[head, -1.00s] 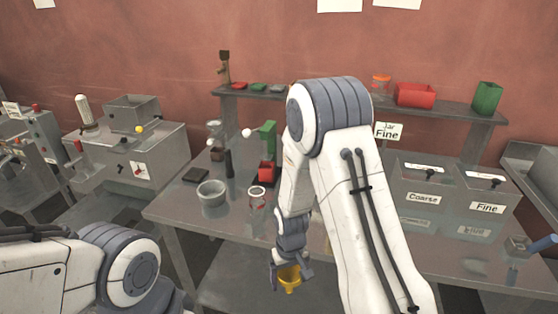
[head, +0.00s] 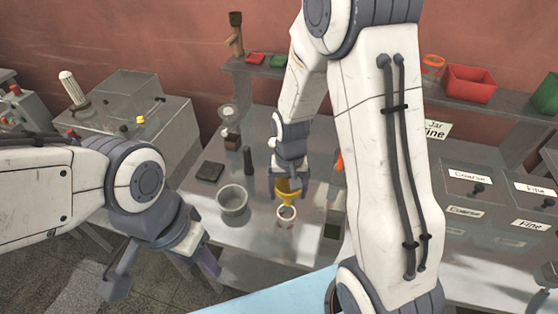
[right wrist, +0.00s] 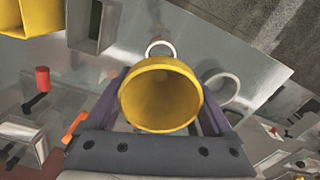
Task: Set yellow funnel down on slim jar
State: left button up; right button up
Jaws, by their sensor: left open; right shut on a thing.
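The yellow funnel (head: 289,191) is held upright in my right gripper (head: 288,184), whose fingers are shut on its sides. The slim jar (head: 286,217), clear with a pale rim and red on its side, stands on the metal table. My left gripper (head: 161,272) is open and empty near the table's front left.
A grey bowl (head: 233,201) stands left of the jar. A dark upright cylinder (head: 248,160) and a dark flat block (head: 210,172) are behind it. Labelled bins (head: 470,178) stand at the right. My right arm hides part of the table.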

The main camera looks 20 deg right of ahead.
aim_at(286, 209)
pick_arm(q)
jog(key=shift+w+r, duration=0.1)
jog(key=shift+w, duration=0.2)
pick_arm(e)
jog(key=shift+w+r, duration=0.2)
jog(key=shift+w, duration=0.1)
pick_arm(q)
jog(key=shift+w, duration=0.1)
pick_arm(e)
jog(key=shift+w, duration=0.1)
jog(key=shift+f, duration=0.1)
jog(key=shift+f+b, duration=0.75)
jog(key=shift+f, duration=0.1)
pick_arm(q)
notch_tip(286, 209, down, 7)
jog(key=b, duration=0.5)
jog(key=shift+r, duration=0.15)
pick_arm(e)
notch_tip(286, 209, down, 7)
pick_arm(q)
jog(key=shift+f+b, duration=0.35)
jog(key=shift+b, duration=0.15)
pick_arm(e)
jog(key=shift+f, duration=0.55)
